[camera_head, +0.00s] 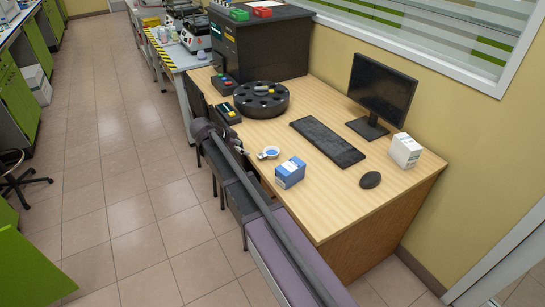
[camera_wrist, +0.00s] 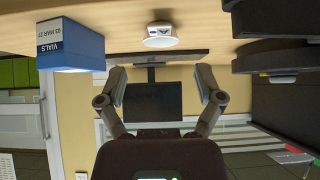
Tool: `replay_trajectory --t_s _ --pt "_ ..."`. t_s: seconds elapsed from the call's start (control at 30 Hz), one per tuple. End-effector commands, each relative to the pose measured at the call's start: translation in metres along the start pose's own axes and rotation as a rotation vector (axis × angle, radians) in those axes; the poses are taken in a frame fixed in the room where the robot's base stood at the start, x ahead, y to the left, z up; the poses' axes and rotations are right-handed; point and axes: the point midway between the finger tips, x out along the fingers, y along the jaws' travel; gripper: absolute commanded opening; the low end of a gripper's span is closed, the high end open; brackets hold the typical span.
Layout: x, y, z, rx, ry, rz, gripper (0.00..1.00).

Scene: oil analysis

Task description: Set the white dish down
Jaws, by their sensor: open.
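The small white dish (camera_head: 263,156) sits on the wooden desk near its front edge in the head view, with something blue in or beside it. In the wrist view, which is upside down, the white dish (camera_wrist: 160,42) rests on the desk surface, centred beyond the fingertips. My gripper (camera_wrist: 161,80) is open, its two fingers spread wide with nothing between them. The dish appears apart from both fingers. In the head view my gripper (camera_head: 247,153) is small and dark, just left of the dish at the desk edge.
A blue and white vials box (camera_head: 290,174) stands close to the dish; it also shows in the wrist view (camera_wrist: 70,45). A black round carousel (camera_head: 261,100), keyboard (camera_head: 326,142), monitor (camera_head: 382,90), mouse (camera_head: 370,180) and white box (camera_head: 405,151) are on the desk (camera_head: 335,205). Chairs stand along the front.

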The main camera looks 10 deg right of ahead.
Motion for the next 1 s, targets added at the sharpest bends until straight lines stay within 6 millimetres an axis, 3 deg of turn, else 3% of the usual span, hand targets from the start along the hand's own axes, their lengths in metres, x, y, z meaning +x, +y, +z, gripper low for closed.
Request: replay_trajectory --t_s 0.43,1.0 --pt "0.047 0.000 0.002 -0.001 0.000 -0.001 0.86" --pt "0.053 -0.001 0.001 -0.001 0.000 -0.001 0.86"
